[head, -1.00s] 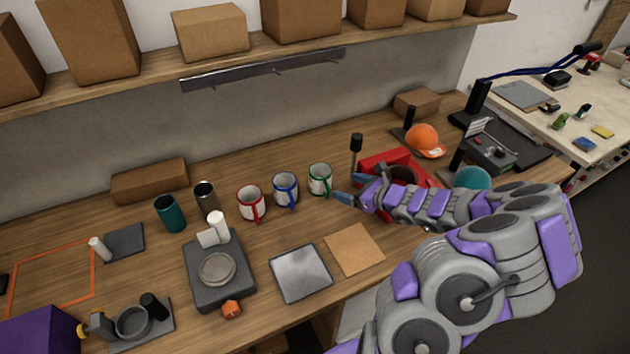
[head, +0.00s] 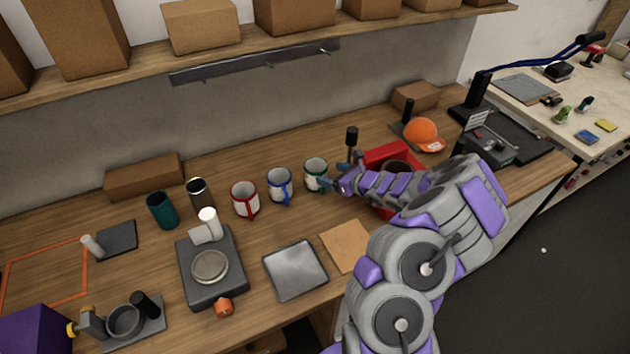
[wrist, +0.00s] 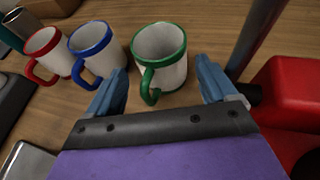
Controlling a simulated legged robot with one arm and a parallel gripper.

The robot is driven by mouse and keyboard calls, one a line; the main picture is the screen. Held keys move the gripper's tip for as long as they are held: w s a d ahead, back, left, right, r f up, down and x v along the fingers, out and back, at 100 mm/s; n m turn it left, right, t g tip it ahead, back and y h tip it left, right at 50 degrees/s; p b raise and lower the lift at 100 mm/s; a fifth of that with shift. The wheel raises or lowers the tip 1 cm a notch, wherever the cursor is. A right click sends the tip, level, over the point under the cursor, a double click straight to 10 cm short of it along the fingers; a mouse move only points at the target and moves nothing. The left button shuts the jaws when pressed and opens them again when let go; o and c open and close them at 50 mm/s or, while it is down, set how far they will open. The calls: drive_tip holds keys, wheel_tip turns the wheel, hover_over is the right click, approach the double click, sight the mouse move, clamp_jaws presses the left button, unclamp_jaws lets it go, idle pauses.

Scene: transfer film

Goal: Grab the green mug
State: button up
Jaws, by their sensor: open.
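The green mug (head: 316,173) is white with a green rim and green handle. It stands upright on the wooden table, rightmost of three mugs in the head view. In the wrist view the green mug (wrist: 163,55) is ahead, with its handle facing me between the fingertips. My gripper (wrist: 168,85) is open, with one blue finger on each side of the handle; I cannot tell whether either finger touches the mug. In the head view my gripper (head: 339,176) is right beside the mug's right side. Part of the mug's lower right is hidden by a finger.
The blue mug (head: 280,185) and red mug (head: 245,198) stand to the left. A red box-like object (head: 388,154) and a dark upright tool (head: 351,140) are close on the right. A brown square (head: 346,246) and a metal plate (head: 295,270) lie in front.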

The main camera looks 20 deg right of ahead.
sight(324, 171)
drive_tip(key=x, duration=0.4)
drive_tip(key=b+x, duration=0.1)
drive_tip(key=x, duration=0.1)
drive_tip(key=shift+a+r, duration=0.15)
drive_tip(key=shift+a, duration=0.15)
drive_tip(key=shift+d, duration=0.55)
drive_tip(key=shift+c, duration=0.9)
drive_tip(key=shift+a, duration=0.25)
drive_tip(key=c, duration=0.6)
drive_tip(key=shift+d, duration=0.15)
drive_tip(key=c, duration=0.6)
drive_tip(key=shift+o, duration=0.2)
